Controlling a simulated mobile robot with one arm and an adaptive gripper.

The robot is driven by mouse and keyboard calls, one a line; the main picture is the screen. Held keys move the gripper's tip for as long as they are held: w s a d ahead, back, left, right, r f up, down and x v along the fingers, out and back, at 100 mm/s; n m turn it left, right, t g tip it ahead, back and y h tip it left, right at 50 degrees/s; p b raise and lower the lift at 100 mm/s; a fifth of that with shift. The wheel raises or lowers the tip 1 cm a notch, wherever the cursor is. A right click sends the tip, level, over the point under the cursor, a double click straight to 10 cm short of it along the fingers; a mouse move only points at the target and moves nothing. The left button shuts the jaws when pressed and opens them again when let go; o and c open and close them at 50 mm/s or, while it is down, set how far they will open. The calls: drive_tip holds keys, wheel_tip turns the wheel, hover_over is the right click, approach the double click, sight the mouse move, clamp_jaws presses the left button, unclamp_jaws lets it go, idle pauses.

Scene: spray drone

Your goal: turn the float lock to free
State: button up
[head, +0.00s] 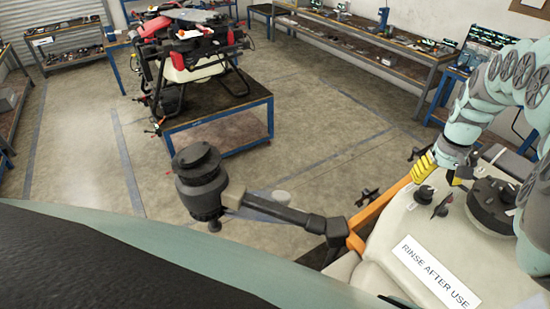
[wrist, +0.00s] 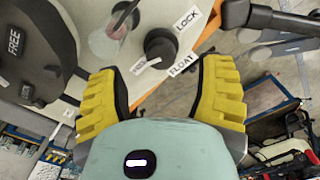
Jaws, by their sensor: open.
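The float lock appears to be the round black knob (wrist: 160,46) in the wrist view, on a cream tank top beside a LOCK label (wrist: 188,19) and a FLOAT label (wrist: 181,64). A small white tag (wrist: 141,64) lies at its lower left; I cannot read it or the knob's setting. A FREE label (wrist: 13,41) shows on a large black part at the left. My gripper (wrist: 162,72) is open, its yellow fingers on either side below the knob, apparently apart from it. In the head view my gripper (head: 441,171) is over the tank (head: 395,238), beside small black knobs (head: 425,194).
A large black cap (head: 493,206) stands on the tank close to my gripper. An orange frame bar (head: 378,207) and a black arm with a motor (head: 200,182) stick out at the tank's left. A red drone (head: 185,35) stands on a blue-framed table (head: 220,110). Open floor lies between.

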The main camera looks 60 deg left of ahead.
sight(427, 190)
drive_tip(key=f, duration=0.3)
drive_tip(key=shift+s+a+f, duration=0.1)
drive_tip(key=shift+a+f, duration=0.15)
drive_tip(key=shift+a, duration=0.05)
drive_tip(key=shift+d+f, duration=0.1)
drive_tip(key=shift+f, duration=0.5)
drive_tip(key=shift+o, duration=0.2)
drive_tip(key=shift+d, duration=0.1)
clamp_jaws()
